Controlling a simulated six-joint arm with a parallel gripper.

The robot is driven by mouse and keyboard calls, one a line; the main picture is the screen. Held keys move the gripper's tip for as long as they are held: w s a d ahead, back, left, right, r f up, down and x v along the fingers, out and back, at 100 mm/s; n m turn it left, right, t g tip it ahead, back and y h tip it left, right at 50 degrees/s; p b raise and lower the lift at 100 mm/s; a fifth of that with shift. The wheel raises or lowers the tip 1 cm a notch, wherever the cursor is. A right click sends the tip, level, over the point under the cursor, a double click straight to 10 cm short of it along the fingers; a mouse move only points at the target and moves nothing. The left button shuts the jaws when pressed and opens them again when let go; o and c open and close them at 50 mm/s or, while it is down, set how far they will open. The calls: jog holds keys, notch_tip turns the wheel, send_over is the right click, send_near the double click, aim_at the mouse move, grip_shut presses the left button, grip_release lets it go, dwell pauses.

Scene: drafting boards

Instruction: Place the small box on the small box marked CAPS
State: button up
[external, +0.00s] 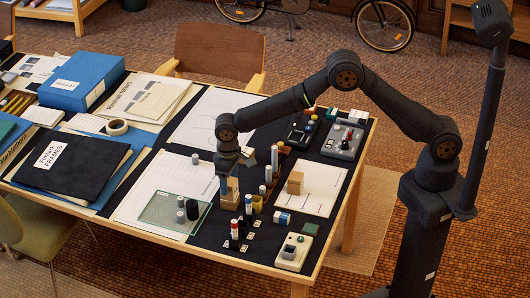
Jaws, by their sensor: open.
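My gripper (237,166) points down over the dark mat, with its jaws apart. It is just above and behind a light wooden block (231,192); a blue-topped stick stands beside that block, and I cannot tell whether the jaws touch either. A second small tan box (295,182) stands upright on the white sheet to the right of my gripper. A small blue and white box (283,218) lies nearer the front. No CAPS lettering is readable at this size, so I cannot tell which box bears it.
Marker-like sticks stand around my gripper, several in front (236,230). A clear green-tinted plate (175,212) lies to the left with dark cylinders. Control boxes with knobs (344,139) stand at the back right. A white device (293,252) sits at the front edge. Folders (72,165) fill the left.

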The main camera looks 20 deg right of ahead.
aim_at(229, 181)
notch_tip(229, 181, up, 9)
jog(key=shift+r, duration=0.1)
dwell(0.4)
jog(key=shift+f, duration=4.25)
